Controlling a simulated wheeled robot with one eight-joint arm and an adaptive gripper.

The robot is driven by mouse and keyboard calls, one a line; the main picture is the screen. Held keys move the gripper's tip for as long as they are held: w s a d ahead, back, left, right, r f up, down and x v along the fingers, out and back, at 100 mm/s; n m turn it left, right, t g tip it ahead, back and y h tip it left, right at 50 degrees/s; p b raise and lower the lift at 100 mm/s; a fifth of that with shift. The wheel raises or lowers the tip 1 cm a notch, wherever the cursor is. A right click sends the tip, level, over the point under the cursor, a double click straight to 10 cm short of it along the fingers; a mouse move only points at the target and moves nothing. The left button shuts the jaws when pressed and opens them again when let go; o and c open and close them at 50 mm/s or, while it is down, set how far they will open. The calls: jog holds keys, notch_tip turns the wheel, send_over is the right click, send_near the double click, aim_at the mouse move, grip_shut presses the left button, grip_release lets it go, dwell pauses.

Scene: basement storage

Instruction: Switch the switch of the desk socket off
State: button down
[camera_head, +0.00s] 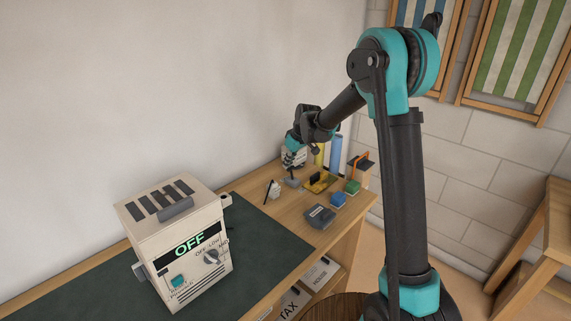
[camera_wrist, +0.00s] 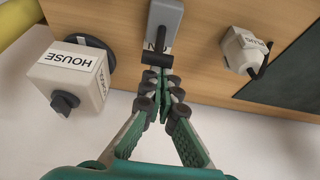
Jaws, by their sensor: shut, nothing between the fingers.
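My gripper (camera_wrist: 158,82) is shut and empty, its fingertips together in the wrist view. They are close to a grey block (camera_wrist: 166,18) with a dark crossbar (camera_wrist: 160,59) at its near end and partly hidden lettering. I cannot tell whether they touch. In the head view my gripper (camera_head: 292,157) is small and dark at the back of the desk, above the grey block (camera_head: 291,183). A white piece marked like "PLUG" (camera_wrist: 242,50) with a dark prong or lever lies to the right. No part is clearly readable as the desk socket, and the switch position cannot be told.
A white box marked HOUSE (camera_wrist: 72,75) with black knobs stands left of my gripper in the wrist view. A cream device (camera_head: 180,235) showing OFF stands on the dark green mat (camera_head: 270,245).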

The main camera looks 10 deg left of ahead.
aim_at(290, 168)
jog(key=s+d+t+y, duration=0.2)
jog(key=y, duration=0.1)
jog(key=shift+d+r+t+y, duration=0.1)
jog(key=shift+d+t+y, duration=0.2)
jog(key=shift+d, duration=0.05)
jog(key=shift+s+d+f, duration=0.25)
jog(key=shift+s+d, duration=0.35)
jog(key=shift+d, duration=0.1)
jog(key=shift+s+d+f, duration=0.15)
jog(key=shift+s, duration=0.05)
jog(key=w+a+r, duration=0.2)
jog(key=r, duration=0.1)
jog(key=shift+a+r, duration=0.1)
jog(key=s+d+r, duration=0.5)
jog(key=d, duration=0.1)
jog(key=shift+d+f, duration=0.1)
jog(key=s+d+f+m+h, duration=0.2)
jog(key=s+d, duration=0.4)
jog(key=s, duration=0.3)
jog(key=s+d+f+m+h, duration=0.2)
jog(key=s+d+f+m, duration=0.3)
jog(key=s, duration=0.5)
jog(key=s+d+f+m+g+h, duration=0.1)
jog(key=s+d+f+m+h, duration=0.2)
jog(key=s+d, duration=0.5)
jog(key=shift+s+f, duration=0.15)
jog(key=shift+s, duration=0.9)
